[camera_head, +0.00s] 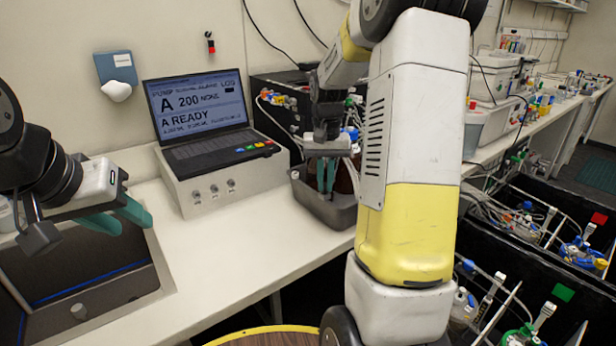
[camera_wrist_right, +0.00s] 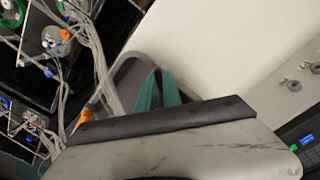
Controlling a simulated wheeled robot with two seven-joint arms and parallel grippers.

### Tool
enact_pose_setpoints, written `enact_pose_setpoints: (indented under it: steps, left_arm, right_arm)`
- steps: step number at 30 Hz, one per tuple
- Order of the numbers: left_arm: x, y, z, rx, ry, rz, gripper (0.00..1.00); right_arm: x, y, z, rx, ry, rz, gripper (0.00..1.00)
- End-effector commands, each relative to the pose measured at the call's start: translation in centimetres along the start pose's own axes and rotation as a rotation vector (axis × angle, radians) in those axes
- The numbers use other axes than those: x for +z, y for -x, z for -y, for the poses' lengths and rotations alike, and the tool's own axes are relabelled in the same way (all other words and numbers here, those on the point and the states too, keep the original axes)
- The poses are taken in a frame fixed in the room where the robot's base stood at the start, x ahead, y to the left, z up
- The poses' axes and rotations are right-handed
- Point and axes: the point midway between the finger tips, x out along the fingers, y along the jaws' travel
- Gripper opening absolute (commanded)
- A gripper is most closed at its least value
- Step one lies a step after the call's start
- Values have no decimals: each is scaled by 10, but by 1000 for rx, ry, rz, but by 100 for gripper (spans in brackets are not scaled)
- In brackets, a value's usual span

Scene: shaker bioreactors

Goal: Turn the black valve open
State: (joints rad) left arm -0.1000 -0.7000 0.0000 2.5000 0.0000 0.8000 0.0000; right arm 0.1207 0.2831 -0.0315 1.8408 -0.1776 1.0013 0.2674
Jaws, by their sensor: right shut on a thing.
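My right gripper (camera_head: 326,176) points down over a grey metal tray (camera_head: 325,211) on the bench, beside a brown bottle (camera_head: 344,178). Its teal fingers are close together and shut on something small. In the wrist view the fingertips (camera_wrist_right: 158,76) nearly meet in front of the grey tray wall (camera_wrist_right: 124,72). What they hold is hidden between them, and I cannot make out the black valve clearly in either view. My left gripper (camera_head: 132,220) is at the left with its teal fingers apart, empty, above a dark-topped unit.
A laptop (camera_head: 205,115) stands on a white box with knobs (camera_head: 225,185) left of the tray. Loose tubes and cables run behind the right gripper and in black bins (camera_head: 535,275) at the right. The white bench top (camera_head: 235,245) in front of the box is clear.

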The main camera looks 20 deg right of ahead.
Motion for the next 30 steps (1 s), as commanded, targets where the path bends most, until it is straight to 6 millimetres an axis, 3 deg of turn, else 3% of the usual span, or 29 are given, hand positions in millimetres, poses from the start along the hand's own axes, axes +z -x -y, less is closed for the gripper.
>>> enact_pose_setpoints:
  steps: [15, 30]
  left_arm:
    - [0, 0, 0, 0, 0, 0, 36]
    - [0, 0, 0, 0, 0, 0, 36]
  right_arm:
    - [-1, 1, 0, 0, 455, -3, 0]
    - [-1, 1, 0, 1, 662, -4, 0]
